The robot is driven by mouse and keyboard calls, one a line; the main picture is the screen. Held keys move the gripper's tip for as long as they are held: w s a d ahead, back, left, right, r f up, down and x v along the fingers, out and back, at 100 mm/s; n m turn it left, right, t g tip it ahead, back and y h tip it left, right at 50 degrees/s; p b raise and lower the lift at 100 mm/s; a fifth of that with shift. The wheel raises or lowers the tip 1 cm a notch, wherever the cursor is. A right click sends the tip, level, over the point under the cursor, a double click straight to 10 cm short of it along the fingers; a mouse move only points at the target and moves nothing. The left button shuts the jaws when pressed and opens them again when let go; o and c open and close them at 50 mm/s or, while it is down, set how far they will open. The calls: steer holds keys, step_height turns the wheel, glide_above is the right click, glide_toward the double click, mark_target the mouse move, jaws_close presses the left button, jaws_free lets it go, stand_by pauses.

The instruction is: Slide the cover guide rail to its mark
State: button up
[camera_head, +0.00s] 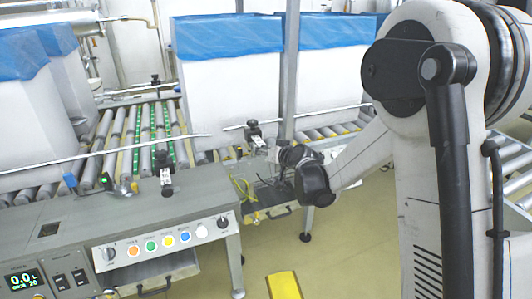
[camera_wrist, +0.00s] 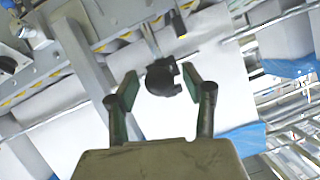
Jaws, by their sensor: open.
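A thin pale guide rail (camera_head: 300,116) runs along the front of the right-hand box, with a black clamp (camera_head: 254,131) at its left part. Another pale rail (camera_head: 110,153) runs along the left conveyor. I cannot tell for sure which is the cover guide rail, and its mark cannot be made out. My gripper (camera_wrist: 160,95) is open in the wrist view. A black knob-like part (camera_wrist: 162,78) shows between its fingers; contact cannot be told. In the head view my gripper (camera_head: 288,157) is beside the grey post, right of and below the clamp, its fingertips unclear.
White boxes with blue liners (camera_head: 228,80) stand on the roller conveyors (camera_head: 128,145). A grey upright post (camera_head: 290,70) rises close to my gripper. A control panel (camera_head: 165,243) with coloured buttons is at front left. The floor (camera_head: 350,245) is open, with a yellow block (camera_head: 284,285).

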jaws_close()
stand_by(0.3)
steer(key=s, duration=0.1)
steer(key=s+d, duration=0.1)
steer(key=s, duration=0.1)
steer(key=shift+f, duration=0.1)
steer(key=shift+s, duration=0.1)
